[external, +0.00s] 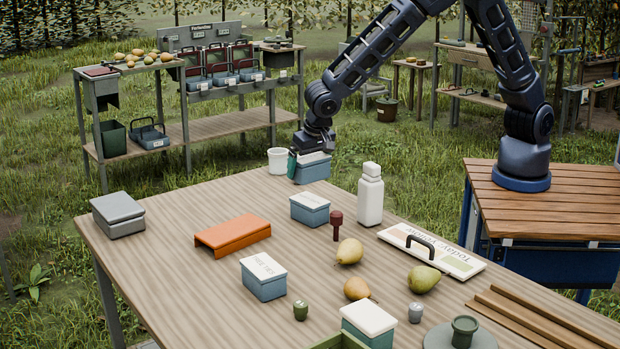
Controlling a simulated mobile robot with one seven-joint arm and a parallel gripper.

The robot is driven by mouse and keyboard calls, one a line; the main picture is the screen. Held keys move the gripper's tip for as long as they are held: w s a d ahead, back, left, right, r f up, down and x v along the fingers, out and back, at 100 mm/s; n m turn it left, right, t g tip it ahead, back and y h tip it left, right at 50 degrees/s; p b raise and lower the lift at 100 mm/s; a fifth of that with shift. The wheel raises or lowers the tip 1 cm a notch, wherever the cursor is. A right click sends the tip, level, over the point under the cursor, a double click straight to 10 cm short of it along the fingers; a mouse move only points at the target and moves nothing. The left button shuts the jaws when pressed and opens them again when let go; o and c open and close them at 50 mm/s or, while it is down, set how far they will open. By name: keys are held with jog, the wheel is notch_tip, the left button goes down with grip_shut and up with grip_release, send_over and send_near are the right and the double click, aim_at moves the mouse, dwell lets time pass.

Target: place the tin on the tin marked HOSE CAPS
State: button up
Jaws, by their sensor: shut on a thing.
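My gripper (316,150) is at the far edge of the wooden table, shut on a blue tin (312,173) with a pale lid. I cannot tell whether this tin touches the table. Nearer stands a blue tin with a white lid (264,283) that bears faint lettering. Another white-lidded tin (368,328) is at the front, and a grey tin (118,216) is at the left. The lettering is too small to read, so I cannot tell which is marked HOSE CAPS.
A white cup (278,160) and a dark teal item (292,164) are close beside the held tin. A white bottle (370,196), a dark red tool (336,222), an orange tray (233,234), pears (349,251) and a handled board (446,257) stand around. The left front of the table is clear.

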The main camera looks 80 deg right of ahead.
jog(key=shift+f, duration=2.95)
jog(key=o, duration=0.8)
jog(key=shift+f, duration=0.15)
jog(key=shift+c, duration=0.2)
